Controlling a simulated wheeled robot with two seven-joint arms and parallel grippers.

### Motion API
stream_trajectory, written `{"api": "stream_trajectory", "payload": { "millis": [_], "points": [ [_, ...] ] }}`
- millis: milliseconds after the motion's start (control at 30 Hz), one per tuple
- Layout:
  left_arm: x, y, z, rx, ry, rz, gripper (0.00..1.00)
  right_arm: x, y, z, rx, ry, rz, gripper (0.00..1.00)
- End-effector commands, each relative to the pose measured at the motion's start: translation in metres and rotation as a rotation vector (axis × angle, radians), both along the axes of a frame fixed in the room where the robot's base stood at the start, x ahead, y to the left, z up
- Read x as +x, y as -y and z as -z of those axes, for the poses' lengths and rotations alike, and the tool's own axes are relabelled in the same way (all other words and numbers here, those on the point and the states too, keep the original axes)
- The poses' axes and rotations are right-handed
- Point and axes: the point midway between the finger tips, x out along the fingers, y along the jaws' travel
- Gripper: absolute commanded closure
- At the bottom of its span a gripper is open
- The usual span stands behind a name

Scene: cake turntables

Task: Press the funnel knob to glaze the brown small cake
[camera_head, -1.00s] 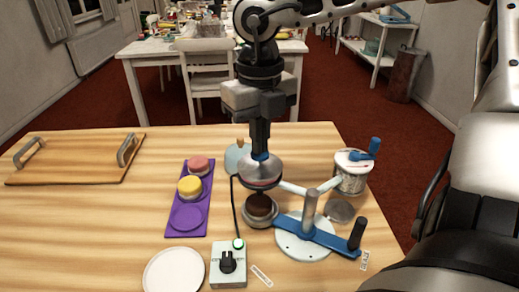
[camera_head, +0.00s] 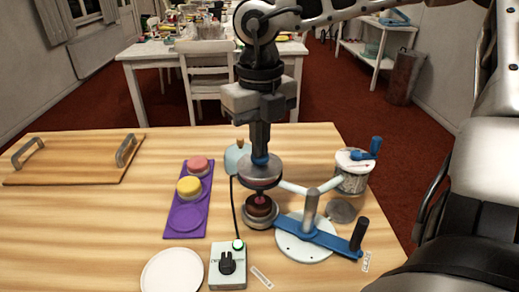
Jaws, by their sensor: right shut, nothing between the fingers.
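My right gripper (camera_head: 260,151) is shut and empty, pointing straight down. Its fingertips are at the blue knob on top of the grey round funnel (camera_head: 260,174); they appear to touch it, and they hide most of the knob. Below the funnel the brown small cake (camera_head: 259,210) sits in a round metal holder on one arm of the turntable (camera_head: 300,248). A dark reddish patch of glaze shows on the cake's top, right under the funnel outlet. My left gripper is not in view.
A purple tray (camera_head: 187,222) holds a yellow cake (camera_head: 189,188) and a pink cake (camera_head: 199,166). A control box (camera_head: 228,268) with a lit green button and a white plate (camera_head: 172,273) are in front. A blue-handled canister (camera_head: 353,170) stands at right. A wooden board (camera_head: 70,160) lies left.

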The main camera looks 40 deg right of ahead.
Motion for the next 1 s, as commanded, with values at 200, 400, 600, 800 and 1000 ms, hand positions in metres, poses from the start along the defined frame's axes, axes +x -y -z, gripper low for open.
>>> {"api": "stream_trajectory", "payload": {
  "millis": [200, 400, 600, 800, 1000],
  "points": [
    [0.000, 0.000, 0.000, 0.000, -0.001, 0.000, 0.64, 0.000, 0.000, 0.000, 0.000, -0.002, 0.000, 1.00],
    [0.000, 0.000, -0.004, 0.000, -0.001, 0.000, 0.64, 0.000, 0.000, -0.006, 0.000, -0.001, 0.000, 1.00],
    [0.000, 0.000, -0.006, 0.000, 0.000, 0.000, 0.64, 0.000, 0.000, -0.009, 0.000, -0.002, 0.000, 1.00],
    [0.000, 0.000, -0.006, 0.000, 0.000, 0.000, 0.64, 0.000, 0.000, -0.009, 0.000, -0.001, 0.000, 1.00],
    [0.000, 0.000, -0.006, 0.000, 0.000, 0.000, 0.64, 0.000, 0.000, -0.009, 0.000, -0.001, 0.000, 1.00]
  ]
}}
